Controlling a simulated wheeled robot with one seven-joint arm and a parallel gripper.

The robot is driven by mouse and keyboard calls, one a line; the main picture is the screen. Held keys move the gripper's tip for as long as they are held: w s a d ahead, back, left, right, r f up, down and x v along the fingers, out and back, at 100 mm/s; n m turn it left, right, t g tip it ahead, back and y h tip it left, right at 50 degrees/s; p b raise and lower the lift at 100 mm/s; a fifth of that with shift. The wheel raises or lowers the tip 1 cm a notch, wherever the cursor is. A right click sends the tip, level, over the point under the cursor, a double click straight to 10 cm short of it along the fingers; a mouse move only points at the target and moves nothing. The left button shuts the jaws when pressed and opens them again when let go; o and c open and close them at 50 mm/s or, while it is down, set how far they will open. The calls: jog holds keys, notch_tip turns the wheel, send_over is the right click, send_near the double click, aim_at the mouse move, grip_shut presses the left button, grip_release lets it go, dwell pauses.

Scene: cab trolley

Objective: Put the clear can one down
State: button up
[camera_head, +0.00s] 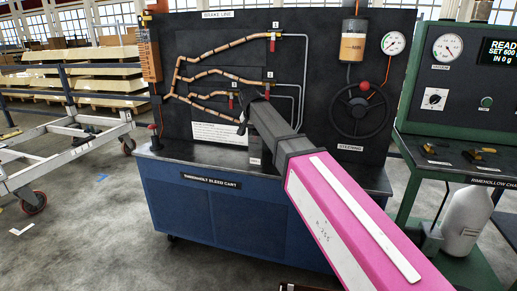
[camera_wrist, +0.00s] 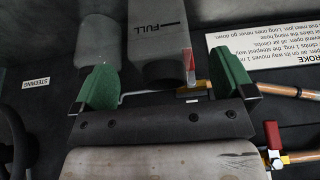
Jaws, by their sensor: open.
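In the wrist view a grey, see-through-looking can (camera_wrist: 158,45) marked FULL stands between the two green fingers of my gripper (camera_wrist: 164,88). The fingers are open, with a gap showing on both sides of it. I cannot tell for sure that this is clear can one. A rounded grey cylinder (camera_wrist: 97,42) is beside it, behind the left finger. In the head view my gripper (camera_head: 250,106) is in front of the lower part of the black panel, above the cart top.
The black panel (camera_head: 215,30) carries copper pipes with red-handled valves (camera_head: 273,42), a steering wheel (camera_head: 360,110) and a gauge (camera_head: 393,43). The blue cart (camera_head: 205,205) stands below. A green bench (camera_head: 450,150) is at right, a trolley (camera_head: 65,150) at left.

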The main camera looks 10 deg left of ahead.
jog(key=shift+w, duration=0.9)
jog(key=shift+w+d, duration=0.1)
jog(key=shift+w, duration=1.1)
jog(key=shift+x, duration=1.1)
jog(key=shift+w+d+f, duration=0.1)
jog(key=shift+w+f, duration=0.1)
jog(key=shift+f, duration=0.2)
jog(key=shift+c, duration=0.3)
jog(key=c, duration=1.3)
jog(key=shift+r, duration=0.1)
jog(key=shift+c, duration=0.2)
